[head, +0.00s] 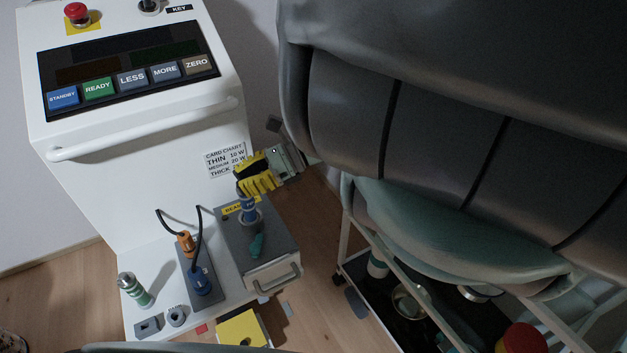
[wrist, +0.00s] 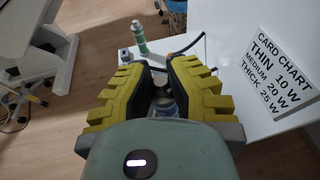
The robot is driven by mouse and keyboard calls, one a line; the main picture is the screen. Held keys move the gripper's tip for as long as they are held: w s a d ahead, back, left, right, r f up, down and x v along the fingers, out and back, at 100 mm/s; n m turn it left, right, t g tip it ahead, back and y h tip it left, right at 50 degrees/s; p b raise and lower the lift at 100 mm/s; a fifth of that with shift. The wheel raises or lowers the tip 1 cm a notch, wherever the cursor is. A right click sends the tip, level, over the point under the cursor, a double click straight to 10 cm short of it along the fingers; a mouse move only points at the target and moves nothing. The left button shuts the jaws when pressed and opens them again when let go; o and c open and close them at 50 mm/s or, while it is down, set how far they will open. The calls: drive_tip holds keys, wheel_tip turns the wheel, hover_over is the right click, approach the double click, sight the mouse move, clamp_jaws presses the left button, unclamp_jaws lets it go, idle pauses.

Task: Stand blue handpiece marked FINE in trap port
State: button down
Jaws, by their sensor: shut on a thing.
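The blue handpiece (head: 248,204) is upright at the round port (head: 249,218) on top of the grey trap box (head: 284,240), which has a yellow label. Its lower end appears to be inside the port, but how deep I cannot tell. Any FINE marking is too small to read. My gripper (head: 243,182), with yellow and black fingers, is shut on the upper part of the handpiece. In the wrist view the blue and pale body (wrist: 166,106) shows between the fingers, partly hidden by them.
An orange handpiece (head: 185,243) stands in a blue-grey holder (head: 200,285) with dark cables. A green and white cylinder (head: 135,291) stands on the white shelf (head: 165,262). The white console (head: 120,150) and the couch (head: 440,150) flank my gripper.

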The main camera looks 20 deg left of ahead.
drive_tip(key=shift+f+b, duration=0.9)
drive_tip(key=shift+f, duration=0.1)
drive_tip(key=c, duration=1)
unclamp_jaws()
drive_tip(key=shift+v, duration=3.75)
drive_tip(key=shift+r, duration=0.15)
